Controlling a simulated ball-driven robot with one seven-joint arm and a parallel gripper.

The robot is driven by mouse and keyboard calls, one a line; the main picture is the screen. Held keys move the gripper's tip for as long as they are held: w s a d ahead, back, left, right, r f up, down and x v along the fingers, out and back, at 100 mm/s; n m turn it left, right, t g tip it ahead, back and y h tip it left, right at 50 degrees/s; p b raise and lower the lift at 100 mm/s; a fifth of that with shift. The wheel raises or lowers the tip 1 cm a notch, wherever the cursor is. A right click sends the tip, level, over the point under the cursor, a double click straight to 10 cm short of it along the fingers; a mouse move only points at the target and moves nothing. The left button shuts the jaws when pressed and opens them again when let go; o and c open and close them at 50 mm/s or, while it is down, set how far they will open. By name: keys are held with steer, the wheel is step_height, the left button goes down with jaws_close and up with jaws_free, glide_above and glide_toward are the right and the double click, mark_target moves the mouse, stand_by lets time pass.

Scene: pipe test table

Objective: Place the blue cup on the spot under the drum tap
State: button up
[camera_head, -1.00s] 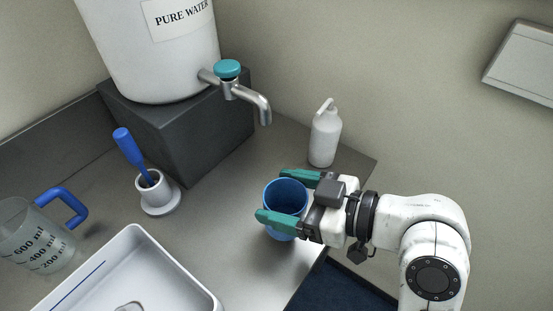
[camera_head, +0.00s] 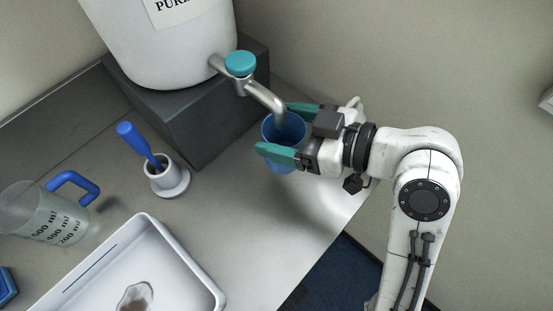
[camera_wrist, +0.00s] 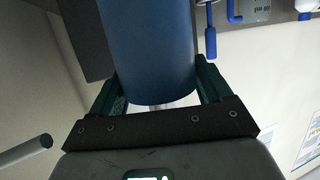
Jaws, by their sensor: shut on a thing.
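The blue cup (camera_head: 294,134) is upright between the green fingers of my gripper (camera_head: 274,129), which is shut on its sides. The cup's open mouth lies below the drum tap's (camera_head: 262,95) spout in the head view, with the spout end overlapping the mouth. I cannot tell whether the cup's base touches the table. The wrist view also shows the blue cup (camera_wrist: 150,50) held between both fingers. The tap has a teal knob and comes from the white drum (camera_head: 165,45). The spot under the tap is hidden or not distinguishable.
The drum stands on a dark block (camera_head: 190,115). A white holder with a blue-handled tool (camera_head: 168,178), a measuring jug (camera_head: 45,212) and a white tray (camera_head: 150,265) are to the left. The table's front edge is close.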

mark_target(280, 143)
steer(key=f, duration=0.2)
steer(key=f+p, duration=0.1)
steer(key=f, duration=0.1)
steer(key=shift+a+f, duration=0.1)
steer(key=shift+a, duration=0.25)
steer(key=shift+f, duration=2.05)
steer(key=shift+f, duration=0.15)
steer(key=o, duration=1.4)
steer(key=shift+r, duration=0.25)
steer(key=b+v, duration=0.2)
steer(key=v, duration=1)
